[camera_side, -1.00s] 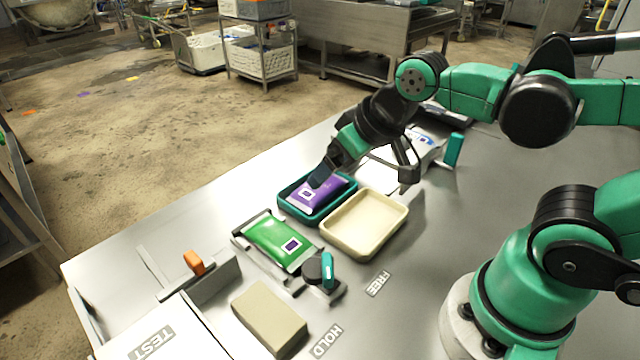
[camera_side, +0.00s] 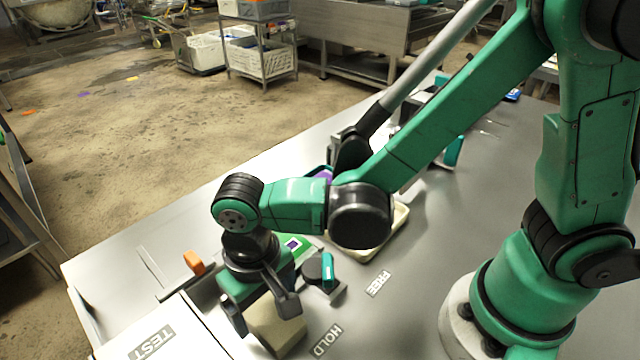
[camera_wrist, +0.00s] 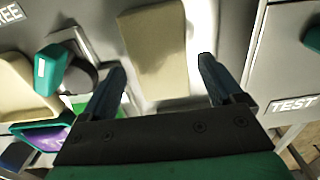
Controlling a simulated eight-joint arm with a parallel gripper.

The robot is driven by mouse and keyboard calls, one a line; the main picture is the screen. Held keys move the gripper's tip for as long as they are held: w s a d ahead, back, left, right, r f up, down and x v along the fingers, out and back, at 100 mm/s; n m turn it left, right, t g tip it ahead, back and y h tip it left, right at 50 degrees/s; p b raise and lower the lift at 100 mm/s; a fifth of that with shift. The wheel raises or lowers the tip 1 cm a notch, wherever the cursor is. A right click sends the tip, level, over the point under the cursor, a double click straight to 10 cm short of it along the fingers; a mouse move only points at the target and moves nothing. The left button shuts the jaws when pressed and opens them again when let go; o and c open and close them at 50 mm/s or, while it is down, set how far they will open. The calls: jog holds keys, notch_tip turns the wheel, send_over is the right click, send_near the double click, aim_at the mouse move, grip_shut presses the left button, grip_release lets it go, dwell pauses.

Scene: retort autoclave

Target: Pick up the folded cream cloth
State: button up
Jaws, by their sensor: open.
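The folded cream cloth (camera_side: 278,328) lies on the steel table near the HOLD label, partly hidden behind my gripper in the side view. It is a flat, block-like tan-cream rectangle. In the wrist view the cloth (camera_wrist: 156,48) lies lengthwise ahead of the jaws, in line with the gap between the fingers. My gripper (camera_side: 265,312) points down over the cloth. It is open, with one finger to each side of the cloth in the wrist view (camera_wrist: 162,70). I cannot tell whether the fingertips reach below its top.
A clamp-like fixture with a teal handle (camera_side: 327,270) stands close by on the right. A green pouch (camera_side: 300,244), a cream tray (camera_side: 400,218) and a purple pouch (camera_wrist: 45,138) are beyond it.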

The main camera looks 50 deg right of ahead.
aim_at(267, 312)
jog(key=shift+f, duration=1.4)
jog(key=c, duration=1.1)
jog(key=shift+c, duration=0.2)
jog(key=shift+r, duration=0.15)
notch_tip(267, 312, up, 20)
